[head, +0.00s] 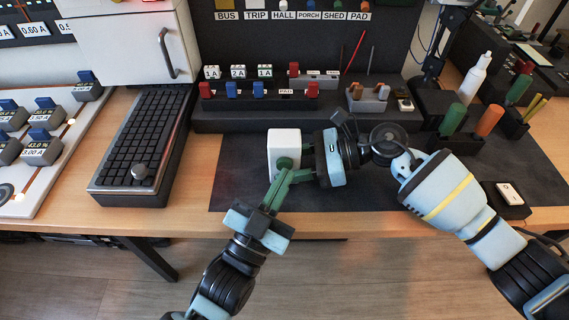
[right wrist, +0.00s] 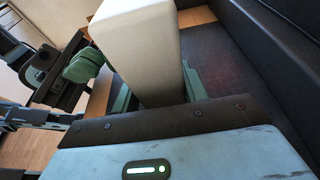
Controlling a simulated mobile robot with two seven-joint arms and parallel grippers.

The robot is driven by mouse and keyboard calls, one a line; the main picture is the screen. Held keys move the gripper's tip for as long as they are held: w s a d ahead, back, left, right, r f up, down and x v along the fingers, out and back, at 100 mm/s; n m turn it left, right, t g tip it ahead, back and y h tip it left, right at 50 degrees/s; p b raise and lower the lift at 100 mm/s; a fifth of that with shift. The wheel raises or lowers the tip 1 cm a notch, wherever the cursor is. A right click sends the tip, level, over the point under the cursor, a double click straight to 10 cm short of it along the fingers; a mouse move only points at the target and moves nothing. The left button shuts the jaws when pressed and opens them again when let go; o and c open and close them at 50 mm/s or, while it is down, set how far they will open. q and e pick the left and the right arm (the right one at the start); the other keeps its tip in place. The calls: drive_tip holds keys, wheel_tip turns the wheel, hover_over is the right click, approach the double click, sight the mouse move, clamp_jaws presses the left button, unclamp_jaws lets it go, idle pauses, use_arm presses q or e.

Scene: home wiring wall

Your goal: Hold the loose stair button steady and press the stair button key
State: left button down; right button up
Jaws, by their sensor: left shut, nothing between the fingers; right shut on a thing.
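The loose stair button is a white upright box (head: 284,143) over the dark mat; it fills the top middle of the right wrist view (right wrist: 140,45). My right gripper (head: 303,174) is shut on it from the right, its green fingers on either side in the wrist view.
A dark mat (head: 235,190) covers the table's middle. A black keyboard-like unit (head: 148,138) stands to the left. A dark rack with small switches (head: 258,90) is behind. Green and orange handles (head: 488,121) and a white bottle (head: 474,78) stand to the right.

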use_arm(q)
drive_tip(key=shift+s, duration=0.4)
drive_tip(key=shift+s, duration=0.1)
drive_tip(key=s, duration=0.5)
idle(0.3)
drive_tip(key=shift+w, duration=0.1)
use_arm(e)
drive_tip(key=o, duration=0.8)
drive_tip(key=shift+o, duration=0.2)
drive_tip(key=shift+d, duration=0.1)
drive_tip(key=v, duration=1.2)
